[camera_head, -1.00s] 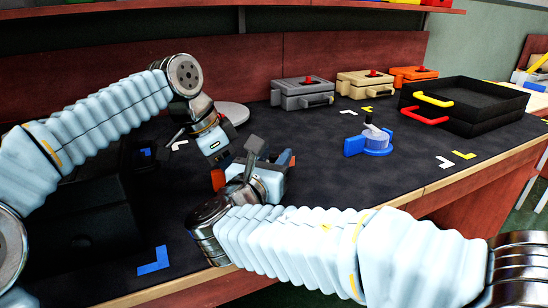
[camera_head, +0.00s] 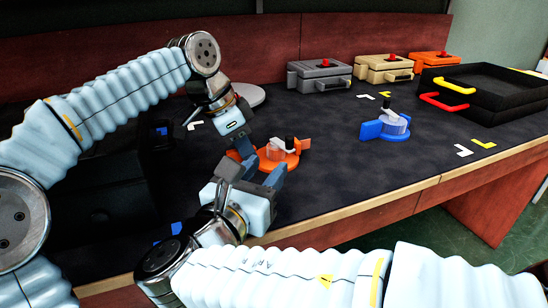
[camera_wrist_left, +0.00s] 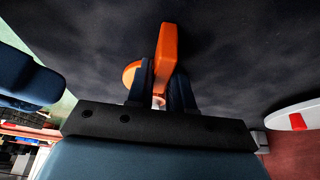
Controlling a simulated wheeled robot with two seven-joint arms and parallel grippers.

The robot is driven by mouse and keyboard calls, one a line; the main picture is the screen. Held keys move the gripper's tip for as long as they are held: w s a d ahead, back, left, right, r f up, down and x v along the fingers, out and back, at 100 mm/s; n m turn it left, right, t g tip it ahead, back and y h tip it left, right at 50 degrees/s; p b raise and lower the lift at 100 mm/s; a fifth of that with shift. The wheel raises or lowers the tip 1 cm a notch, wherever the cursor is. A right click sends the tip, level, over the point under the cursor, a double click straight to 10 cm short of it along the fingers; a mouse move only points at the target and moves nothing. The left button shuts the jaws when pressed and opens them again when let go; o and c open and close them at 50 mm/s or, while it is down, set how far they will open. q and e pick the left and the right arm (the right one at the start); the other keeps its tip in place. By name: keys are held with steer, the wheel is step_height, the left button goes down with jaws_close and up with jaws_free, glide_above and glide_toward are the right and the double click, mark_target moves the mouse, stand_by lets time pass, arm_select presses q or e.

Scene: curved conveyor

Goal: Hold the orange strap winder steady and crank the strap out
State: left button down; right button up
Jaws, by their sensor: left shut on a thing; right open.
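The orange strap winder (camera_head: 270,161) lies on the dark mat at centre left, with a clear drum and a dark crank knob (camera_head: 290,145) on top. My left gripper (camera_head: 243,147) is at its left side. In the left wrist view its fingers (camera_wrist_left: 160,88) are shut on an upright orange tab (camera_wrist_left: 166,50) of the winder. My right gripper (camera_head: 252,174) is open at the near side of the winder, its fingers spread apart and not on the knob. The strap cannot be made out.
A blue winder (camera_head: 385,128) stands to the right. Grey (camera_head: 320,77), tan (camera_head: 384,69) and orange (camera_head: 435,64) boxes line the back. Black trays (camera_head: 490,95) with red and yellow handles are at right. A dark box stands at left.

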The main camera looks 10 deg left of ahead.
stand_by(0.4)
arm_select(q)
steer(key=c, duration=0.9)
jaws_free()
